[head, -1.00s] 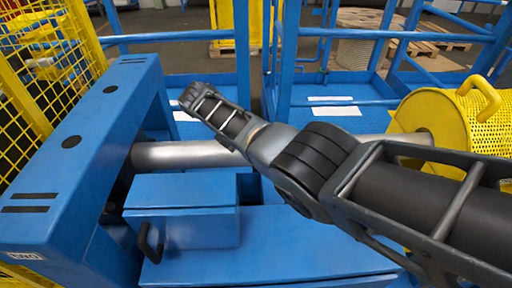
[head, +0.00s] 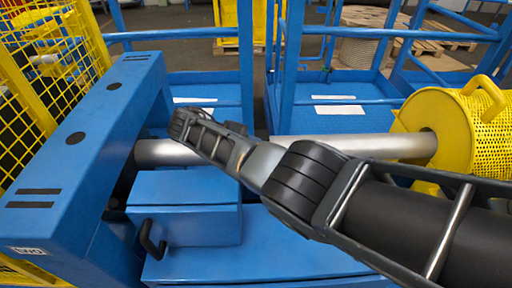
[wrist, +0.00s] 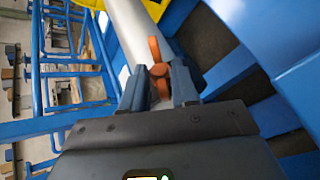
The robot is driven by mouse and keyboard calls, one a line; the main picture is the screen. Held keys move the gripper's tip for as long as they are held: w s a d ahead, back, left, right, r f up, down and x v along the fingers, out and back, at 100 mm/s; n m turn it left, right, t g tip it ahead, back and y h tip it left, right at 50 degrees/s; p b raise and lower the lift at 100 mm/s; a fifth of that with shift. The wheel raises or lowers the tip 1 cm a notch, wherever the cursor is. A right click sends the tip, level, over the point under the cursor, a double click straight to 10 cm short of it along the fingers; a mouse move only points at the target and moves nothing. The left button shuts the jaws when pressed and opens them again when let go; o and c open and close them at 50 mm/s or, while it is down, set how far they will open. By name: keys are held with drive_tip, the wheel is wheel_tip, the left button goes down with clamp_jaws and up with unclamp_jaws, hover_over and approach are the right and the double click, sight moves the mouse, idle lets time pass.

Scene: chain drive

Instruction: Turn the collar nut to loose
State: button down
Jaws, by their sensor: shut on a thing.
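The orange collar nut (wrist: 160,71) shows in the wrist view, a small part with lobes, beside the silver shaft (wrist: 130,30). My gripper (wrist: 160,88) has its two dark fingers on either side of the nut's near lobe and is shut on it. The nut's far lobe stands out beyond the fingertips. In the head view my gripper (head: 180,124) is over the left part of the shaft (head: 375,147), near the blue frame. The nut is hidden there behind my gripper and arm.
A blue beam frame (head: 88,130) stands at left, with a yellow mesh guard behind it. A blue box with a black handle (head: 150,238) sits below the shaft. A yellow perforated drum (head: 460,130) is at the shaft's right end. Blue railings stand behind.

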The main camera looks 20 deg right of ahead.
drive_tip(key=shift+f, duration=0.2)
drive_tip(key=c, duration=1.1)
unclamp_jaws()
drive_tip(key=shift+r, duration=0.1)
drive_tip(key=b+v, duration=0.1)
drive_tip(key=v, duration=0.6)
drive_tip(key=shift+a+r+b, duration=0.2)
drive_tip(key=shift+a+b, duration=0.05)
drive_tip(key=shift+b, duration=0.15)
